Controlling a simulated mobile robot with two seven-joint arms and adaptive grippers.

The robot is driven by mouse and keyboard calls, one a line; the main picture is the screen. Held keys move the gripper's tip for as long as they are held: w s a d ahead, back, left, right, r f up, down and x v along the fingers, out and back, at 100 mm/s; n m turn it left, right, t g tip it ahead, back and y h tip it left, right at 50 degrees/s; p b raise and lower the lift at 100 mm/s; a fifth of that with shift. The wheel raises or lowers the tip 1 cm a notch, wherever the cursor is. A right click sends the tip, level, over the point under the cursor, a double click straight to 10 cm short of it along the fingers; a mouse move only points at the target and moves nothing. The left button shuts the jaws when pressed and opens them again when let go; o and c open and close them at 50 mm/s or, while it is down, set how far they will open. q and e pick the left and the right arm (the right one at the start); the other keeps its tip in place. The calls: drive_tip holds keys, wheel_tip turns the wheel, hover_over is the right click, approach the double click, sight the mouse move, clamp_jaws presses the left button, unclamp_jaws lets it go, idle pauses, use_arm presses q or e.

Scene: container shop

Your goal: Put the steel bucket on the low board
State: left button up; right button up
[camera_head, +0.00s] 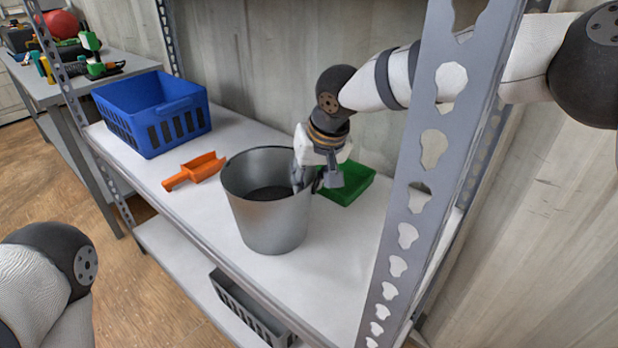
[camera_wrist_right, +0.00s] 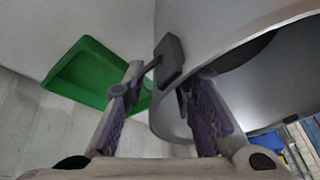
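The steel bucket (camera_head: 268,222) stands upright on the white upper board (camera_head: 130,160) of the shelf. The low board (camera_head: 175,258) shows below its front edge. My right gripper (camera_head: 315,180) reaches down at the bucket's right rim, one finger inside and one outside. In the right wrist view, the fingers (camera_wrist_right: 178,82) close in on the bucket wall (camera_wrist_right: 225,25) from both sides; the inner fingertip is partly hidden behind it. At the left of the head view only my left arm shows; its gripper is out of the picture.
A green bin (camera_head: 350,185) stands close behind the bucket's right side. An orange scoop (camera_head: 195,170) and a blue crate (camera_head: 150,112) lie to the left. A perforated post (camera_head: 405,235) rises at the right front. A grey crate (camera_head: 245,312) stands on the low board, which is clear left of it.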

drive_tip(key=v, duration=0.7)
drive_tip(key=shift+r+p, duration=0.25)
drive_tip(key=shift+p, duration=0.05)
